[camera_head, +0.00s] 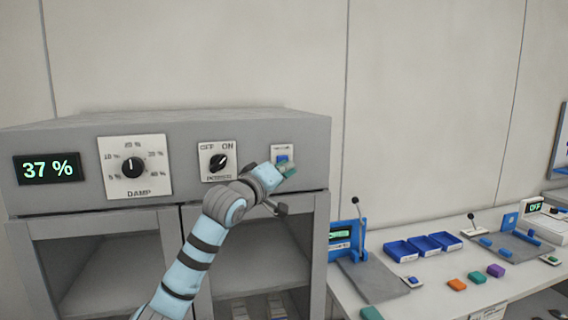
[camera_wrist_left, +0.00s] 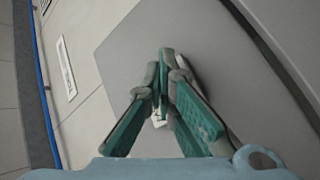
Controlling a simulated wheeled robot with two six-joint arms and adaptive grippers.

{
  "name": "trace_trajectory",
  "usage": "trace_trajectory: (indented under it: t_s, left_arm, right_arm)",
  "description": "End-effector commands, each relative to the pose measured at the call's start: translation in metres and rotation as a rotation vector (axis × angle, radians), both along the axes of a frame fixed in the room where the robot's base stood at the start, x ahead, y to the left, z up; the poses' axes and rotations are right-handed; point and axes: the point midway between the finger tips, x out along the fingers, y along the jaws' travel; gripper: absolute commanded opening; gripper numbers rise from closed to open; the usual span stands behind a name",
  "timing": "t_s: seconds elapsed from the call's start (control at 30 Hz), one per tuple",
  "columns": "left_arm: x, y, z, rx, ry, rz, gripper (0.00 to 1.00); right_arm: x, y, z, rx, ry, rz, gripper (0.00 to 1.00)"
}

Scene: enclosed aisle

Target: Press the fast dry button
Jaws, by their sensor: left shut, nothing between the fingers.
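A small white plate (camera_head: 287,148) with a blue button (camera_head: 282,158) is on the right of the grey cabinet's front panel; its lettering is too small to read. My left gripper (camera_head: 287,171), with green finger pads, is shut and empty at the lower edge of this plate. It covers part of the plate, and I cannot tell whether it touches the button. In the left wrist view the shut fingers (camera_wrist_left: 163,70) point at the grey panel (camera_wrist_left: 215,60). A bit of white (camera_wrist_left: 158,122) shows between the finger links. My right gripper is out of view.
The cabinet panel also holds a display (camera_head: 48,168) reading 37 %, a DAMP dial (camera_head: 134,185) and an OFF/ON knob (camera_head: 217,175). Shelves lie below. At right, a bench (camera_head: 410,300) carries blue bins (camera_head: 422,246), levers and coloured blocks.

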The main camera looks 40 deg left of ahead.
Motion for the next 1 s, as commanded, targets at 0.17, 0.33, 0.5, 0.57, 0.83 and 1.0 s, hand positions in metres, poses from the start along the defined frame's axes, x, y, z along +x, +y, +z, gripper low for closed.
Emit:
trace_trajectory:
  t_s: [0.17,0.33,0.5,0.57,0.83,1.0]
  left_arm:
    - [-0.005,-0.007,-0.002,0.002,0.0,0.0,0.0]
    - [-0.01,-0.014,-0.002,0.0,0.0,0.0,0.0]
    - [-0.01,-0.014,-0.001,0.0,0.001,0.001,0.0]
    - [-0.01,-0.014,-0.001,0.0,0.0,0.0,0.0]
    - [-0.019,-0.027,-0.002,0.002,0.0,-0.001,0.0]
    - [-0.029,-0.041,-0.001,0.002,0.0,-0.001,0.0]
  right_arm:
    - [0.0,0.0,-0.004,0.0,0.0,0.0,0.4]
    - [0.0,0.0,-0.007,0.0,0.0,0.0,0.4]
    - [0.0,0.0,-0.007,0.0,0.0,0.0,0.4]
    - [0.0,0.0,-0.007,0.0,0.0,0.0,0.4]
    - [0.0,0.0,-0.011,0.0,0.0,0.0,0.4]
    - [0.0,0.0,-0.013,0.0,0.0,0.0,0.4]
